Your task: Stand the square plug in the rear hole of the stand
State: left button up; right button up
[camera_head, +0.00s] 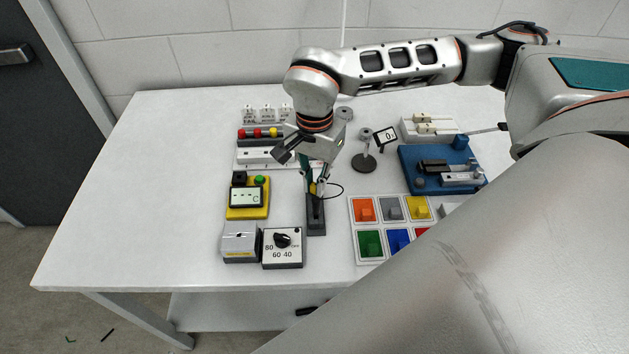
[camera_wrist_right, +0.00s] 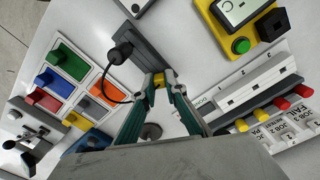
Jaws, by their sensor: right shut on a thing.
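The dark grey stand (camera_head: 316,222) is a long narrow block in the middle of the table; it also shows in the right wrist view (camera_wrist_right: 148,55). My right gripper (camera_head: 314,188) points down at the stand's rear end. In the wrist view its fingertips (camera_wrist_right: 161,82) are closed on a small yellow piece (camera_wrist_right: 159,78), which I take to be the square plug. The fingers hide most of it, and I cannot tell whether its lower end is inside the rear hole. A black piece with a cable (camera_wrist_right: 121,50) is at the stand's side. My left gripper is not in view.
A yellow display box (camera_head: 248,210), a silver box (camera_head: 240,246) and a dial box (camera_head: 283,255) are left of the stand. A tray of coloured blocks (camera_head: 352,222) is close on its right. A round-based post (camera_head: 365,163) and a blue fixture (camera_head: 410,160) stand further right.

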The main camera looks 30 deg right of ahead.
dwell(0.4)
jog(key=o, duration=0.8)
jog(key=shift+o, duration=0.2)
notch_tip(320, 180, up, 12)
jog(key=shift+s, duration=0.1)
dwell(0.4)
